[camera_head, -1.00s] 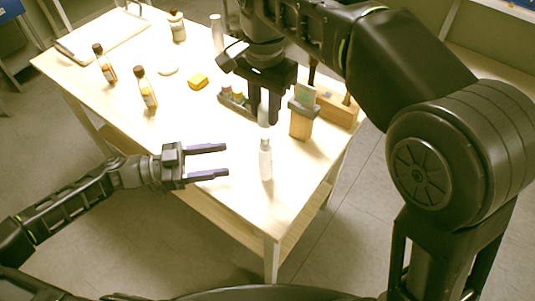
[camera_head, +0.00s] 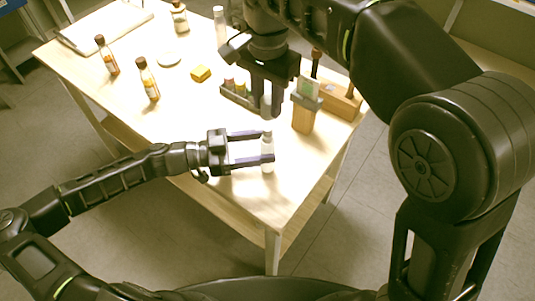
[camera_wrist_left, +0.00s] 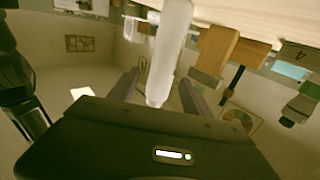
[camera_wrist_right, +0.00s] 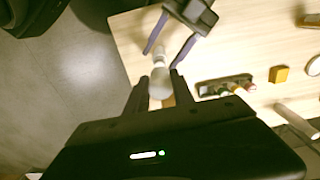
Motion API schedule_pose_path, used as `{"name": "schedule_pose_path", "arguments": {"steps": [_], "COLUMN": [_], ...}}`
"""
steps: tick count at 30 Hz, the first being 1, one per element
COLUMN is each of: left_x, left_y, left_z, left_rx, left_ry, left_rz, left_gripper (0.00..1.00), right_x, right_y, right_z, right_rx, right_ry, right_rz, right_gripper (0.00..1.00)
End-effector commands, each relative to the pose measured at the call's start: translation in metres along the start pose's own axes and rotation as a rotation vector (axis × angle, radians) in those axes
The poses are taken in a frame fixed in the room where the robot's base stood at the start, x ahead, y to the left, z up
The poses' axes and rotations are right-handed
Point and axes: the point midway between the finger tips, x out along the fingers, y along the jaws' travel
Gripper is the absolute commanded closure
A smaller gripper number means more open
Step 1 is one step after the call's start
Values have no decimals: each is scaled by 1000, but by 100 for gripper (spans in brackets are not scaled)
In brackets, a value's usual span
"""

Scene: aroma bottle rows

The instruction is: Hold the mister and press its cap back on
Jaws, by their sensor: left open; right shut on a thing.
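The mister (camera_head: 267,165) is a slim whitish bottle standing upright near the table's front corner. My left gripper (camera_head: 268,146) is open, with one finger on each side of the mister's upper body. The left wrist view shows the bottle (camera_wrist_left: 172,45) between the two spread fingers; contact is not clear. My right gripper (camera_head: 267,108) points down above the mister, shut on the pale cap (camera_wrist_right: 160,83). In the head view the cap is nearly in line above the mister's top. I cannot tell whether the two touch.
A wooden block with a grey top (camera_head: 304,110) stands close right of my right gripper. A small rack of vials (camera_head: 240,92), a yellow block (camera_head: 201,74) and brown bottles (camera_head: 148,79) stand farther back. The table's front edge is near the mister.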

Motion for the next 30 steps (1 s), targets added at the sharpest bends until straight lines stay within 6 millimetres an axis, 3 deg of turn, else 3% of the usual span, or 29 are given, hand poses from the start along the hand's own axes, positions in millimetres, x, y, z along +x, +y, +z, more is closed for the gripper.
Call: {"name": "schedule_pose_path", "arguments": {"steps": [6,15,30], "left_x": [16,17,17], "left_y": [0,0,0], "left_z": [0,0,0], "left_rx": [0,0,0], "left_ry": [-1,-2,-1], "left_rz": [-1,-1,-1], "left_gripper": [43,44,84], "right_x": [0,0,0], "right_y": [0,0,0], "right_z": [0,0,0], "right_rx": [0,0,0], "right_ry": [0,0,0], "right_rz": [0,0,0], "right_gripper": [100,100,100]}}
